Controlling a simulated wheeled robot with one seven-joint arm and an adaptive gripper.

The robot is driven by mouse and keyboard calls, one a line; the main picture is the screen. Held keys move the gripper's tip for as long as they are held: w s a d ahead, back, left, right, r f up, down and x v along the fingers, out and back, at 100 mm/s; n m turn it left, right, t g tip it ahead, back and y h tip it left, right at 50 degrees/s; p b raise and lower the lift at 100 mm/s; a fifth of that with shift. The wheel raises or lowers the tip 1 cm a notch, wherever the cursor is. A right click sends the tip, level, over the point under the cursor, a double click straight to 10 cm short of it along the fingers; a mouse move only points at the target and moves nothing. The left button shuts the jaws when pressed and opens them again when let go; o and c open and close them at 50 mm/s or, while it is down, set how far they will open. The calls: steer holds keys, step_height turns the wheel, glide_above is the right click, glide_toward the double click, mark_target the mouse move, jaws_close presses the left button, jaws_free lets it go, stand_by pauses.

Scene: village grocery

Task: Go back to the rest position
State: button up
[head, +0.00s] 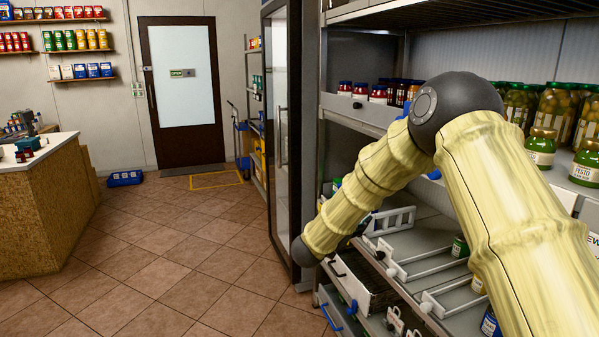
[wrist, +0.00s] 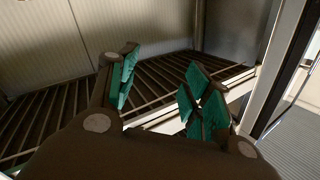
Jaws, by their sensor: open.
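In the wrist view my gripper (wrist: 162,88) is open, its two green-padded fingers spread apart with nothing between them. It is in front of a dark slatted shelf (wrist: 60,112), which has a pale panel behind it. In the head view my arm reaches in from the lower right, bends at a dark elbow joint, and runs down-left across the front of the shelving. The gripper itself cannot be made out in the head view.
Shelving (head: 352,112) with jars stands close on the right, with pull-out drawers (head: 366,283) below. A tall dark-framed cabinet (head: 283,140) stands beside it. A counter (head: 40,195) is at the left. The tiled floor (head: 190,262) between is clear up to a door (head: 183,92).

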steer(key=s+d+f+n+y, duration=0.1)
steer(key=s+f+n+y, duration=0.2)
steer(key=f, duration=0.7)
steer(key=s+f+n+y, duration=0.2)
steer(key=s+f, duration=0.2)
steer(key=f, duration=0.5)
steer(key=s+d+f+n+g+y, duration=0.1)
steer(key=s+f+n+g+y, duration=0.3)
steer(key=s+f, duration=1.3)
steer(key=s+d+f+n+g+y, duration=0.1)
steer(key=s+f+g, duration=0.2)
steer(key=s, duration=0.9)
steer(key=s+d+f+n+g+y, duration=0.1)
steer(key=s+f+g, duration=0.2)
steer(key=s, duration=1)
steer(key=s+d+f+n+g, duration=0.1)
steer(key=s+f+g, duration=0.2)
steer(key=s, duration=0.9)
steer(key=shift+s+d+f+y, duration=0.25)
steer(key=shift+s+d+y, duration=0.05)
steer(key=shift+y, duration=0.1)
